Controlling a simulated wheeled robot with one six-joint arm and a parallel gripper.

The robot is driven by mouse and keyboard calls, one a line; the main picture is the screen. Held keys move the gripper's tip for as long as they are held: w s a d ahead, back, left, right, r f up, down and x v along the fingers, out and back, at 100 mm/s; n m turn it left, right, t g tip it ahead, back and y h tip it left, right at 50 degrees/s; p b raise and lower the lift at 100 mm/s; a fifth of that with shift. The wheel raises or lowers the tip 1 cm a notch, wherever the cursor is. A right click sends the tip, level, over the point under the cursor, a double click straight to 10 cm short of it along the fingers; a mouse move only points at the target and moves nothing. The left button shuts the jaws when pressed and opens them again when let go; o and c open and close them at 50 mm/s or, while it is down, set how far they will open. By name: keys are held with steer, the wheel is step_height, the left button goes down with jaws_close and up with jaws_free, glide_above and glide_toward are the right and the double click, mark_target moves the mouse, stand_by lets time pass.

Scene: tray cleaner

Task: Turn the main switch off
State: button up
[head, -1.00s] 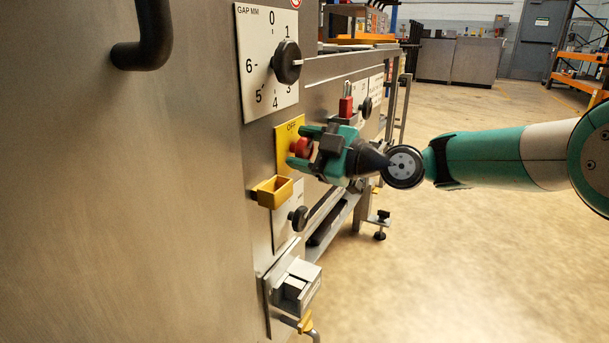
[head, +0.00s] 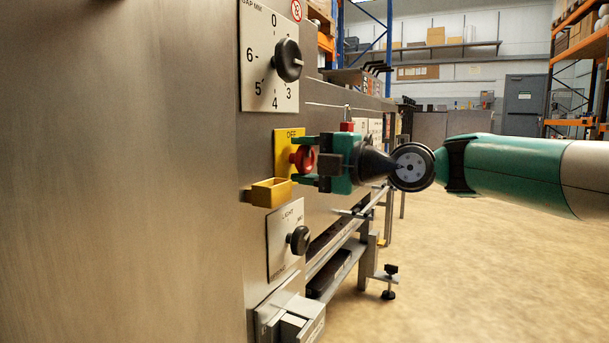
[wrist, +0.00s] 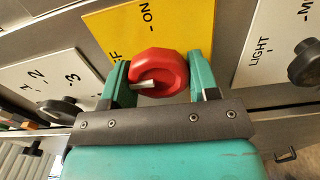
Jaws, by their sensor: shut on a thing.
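The main switch is a red rotary knob (head: 304,158) on a yellow plate (head: 284,138) marked OFF at its top, on the steel front of the machine. The wrist view shows the red knob (wrist: 158,72) with a pale pointer mark, and the yellow plate (wrist: 190,28) with ON and part of OFF. My gripper (head: 306,160) reaches in from the right, its green fingers on both sides of the knob and shut on it. In the wrist view my gripper (wrist: 160,80) has one finger on each side of the knob. The exact pointer direction relative to the labels is hard to tell.
A yellow bracket (head: 268,192) juts out just below the switch. A black gap knob (head: 288,60) is above, and a black light knob (head: 299,240) is below. A grey box (head: 290,320) protrudes lower down. Open floor (head: 450,270) lies to the right.

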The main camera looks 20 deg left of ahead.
steer(key=shift+n, duration=0.3)
steer(key=o, duration=0.9)
steer(key=s+d+p, duration=0.1)
steer(key=d+p, duration=0.2)
steer(key=d, duration=1.4)
steer(key=shift+s+d, duration=0.2)
